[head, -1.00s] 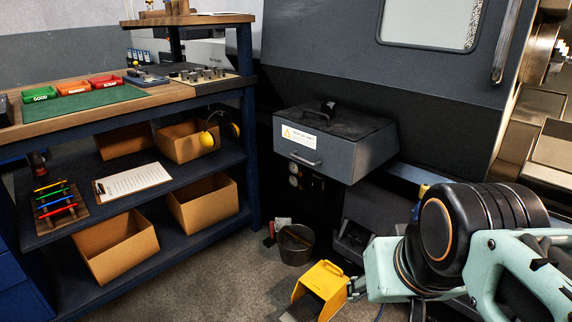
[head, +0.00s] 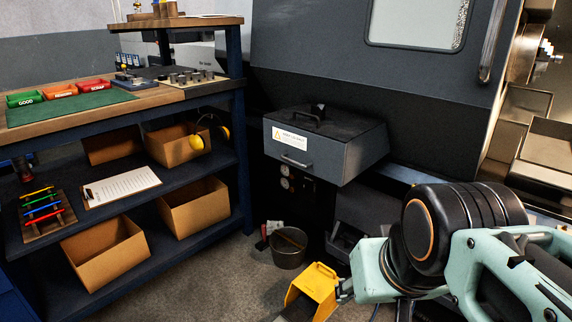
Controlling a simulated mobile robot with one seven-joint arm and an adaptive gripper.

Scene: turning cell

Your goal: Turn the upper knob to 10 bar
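Two small round pressure gauges, an upper one (head: 285,170) and a lower one (head: 286,183), sit on a dark panel below the front left of the grey box on the machine. Knobs beside them are too small and dark to make out, and I cannot read the dials. My arm (head: 440,235) reaches in from the right, its thick black joint and mint links well to the right of the gauges. My gripper cannot be made out in this view, so its state does not show.
The grey lidded box (head: 325,145) juts out over the gauges. A shelved workbench (head: 150,98) with cartons is at the left. Open floor (head: 215,280) lies between.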

